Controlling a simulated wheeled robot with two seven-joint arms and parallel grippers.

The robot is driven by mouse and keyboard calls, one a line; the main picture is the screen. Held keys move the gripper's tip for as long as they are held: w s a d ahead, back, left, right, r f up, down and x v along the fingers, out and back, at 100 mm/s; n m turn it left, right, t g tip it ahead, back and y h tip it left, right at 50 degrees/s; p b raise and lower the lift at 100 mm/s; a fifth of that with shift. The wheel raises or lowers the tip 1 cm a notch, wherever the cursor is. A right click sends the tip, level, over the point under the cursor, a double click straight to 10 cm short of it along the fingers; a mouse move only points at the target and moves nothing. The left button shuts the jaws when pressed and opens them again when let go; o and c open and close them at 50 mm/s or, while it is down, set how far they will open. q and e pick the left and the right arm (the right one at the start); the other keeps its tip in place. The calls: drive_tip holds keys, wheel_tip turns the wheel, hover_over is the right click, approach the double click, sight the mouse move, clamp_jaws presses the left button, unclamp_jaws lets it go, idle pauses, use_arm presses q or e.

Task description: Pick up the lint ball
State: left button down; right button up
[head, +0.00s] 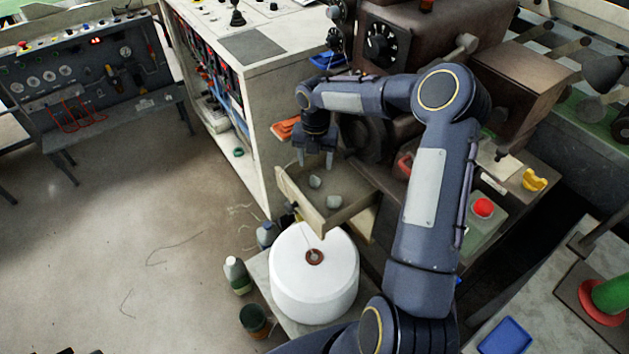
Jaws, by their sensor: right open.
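Two small grey-white lumps lie in a shallow open wooden drawer; they look like lint balls. One lint ball (315,181) is toward the back and the other (334,202) is nearer the front right. The drawer (299,208) sits beside the brown machine. My right gripper (314,163) hangs pointing down over the drawer's back edge, just behind and above the rear lump. Its two fingers are apart with nothing between them. It does not appear to touch either lump. My left gripper is not in view.
A white spool (313,284) stands just in front of the drawer. Bottles (237,275) and a dark green cup (255,320) are left of it. A white cabinet (262,120) stands close on the left, the machine (410,45) behind. Floor at left is mostly open, with loose threads.

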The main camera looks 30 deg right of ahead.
sight(315, 178)
drive_tip(key=f, duration=0.7)
drive_tip(key=shift+s+a, duration=0.1)
drive_tip(key=shift+s, duration=0.1)
drive_tip(key=shift+c, duration=0.5)
drive_tip(key=c, duration=1.1)
